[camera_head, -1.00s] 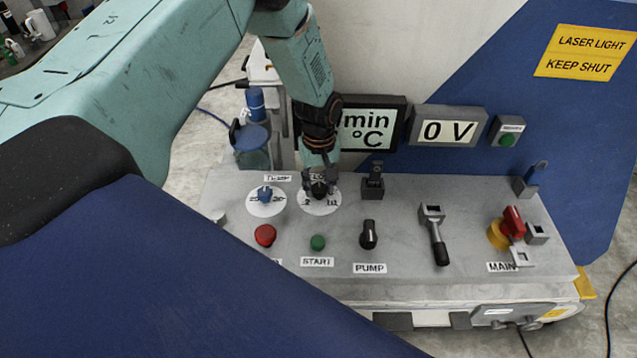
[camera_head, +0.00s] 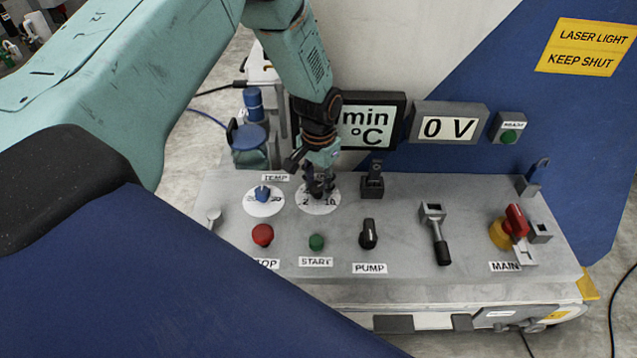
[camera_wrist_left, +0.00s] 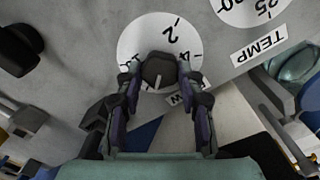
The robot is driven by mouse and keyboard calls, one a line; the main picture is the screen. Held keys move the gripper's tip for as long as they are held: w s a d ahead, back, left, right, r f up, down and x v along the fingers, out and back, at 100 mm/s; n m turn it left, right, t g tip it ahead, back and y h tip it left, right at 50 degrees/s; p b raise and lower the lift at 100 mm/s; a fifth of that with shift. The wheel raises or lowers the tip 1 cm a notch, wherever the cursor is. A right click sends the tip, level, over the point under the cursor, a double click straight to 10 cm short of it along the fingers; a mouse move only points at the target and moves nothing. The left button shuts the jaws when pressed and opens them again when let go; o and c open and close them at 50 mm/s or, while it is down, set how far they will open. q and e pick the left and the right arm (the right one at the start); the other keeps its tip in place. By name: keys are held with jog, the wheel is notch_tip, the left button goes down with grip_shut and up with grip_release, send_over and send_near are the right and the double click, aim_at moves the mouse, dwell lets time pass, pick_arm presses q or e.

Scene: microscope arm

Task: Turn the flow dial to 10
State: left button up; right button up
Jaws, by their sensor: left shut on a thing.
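The flow dial's white scale (camera_head: 318,205) is on the grey panel, right of the TEMP dial. My left gripper (camera_head: 319,187) comes down over it and is shut on the dark flow knob, which it mostly hides in the head view. In the left wrist view the black knob (camera_wrist_left: 159,71) sits between the two fingertips, and its white line points down the picture, toward the partly hidden FLOW label. The numbers 2 and 4 show on the scale (camera_wrist_left: 137,40) there; in the head view 2 and 10 show. My right gripper is not in view.
The blue TEMP knob (camera_head: 262,193) is close on the left. A red stop button (camera_head: 263,235), green START button (camera_head: 316,242) and PUMP knob (camera_head: 368,234) stand nearer. Display boxes (camera_head: 447,125) stand behind.

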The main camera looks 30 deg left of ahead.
pick_arm(q)
jog(key=m+b, duration=0.1)
jog(key=m, duration=0.6)
jog(key=m+b, duration=0.1)
jog(key=m, duration=0.3)
jog(key=shift+r+m, duration=0.1)
jog(key=shift+m, duration=1.1)
jog(key=shift+m+b, duration=0.3)
jog(key=o, duration=1.2)
jog(key=shift+s, duration=0.15)
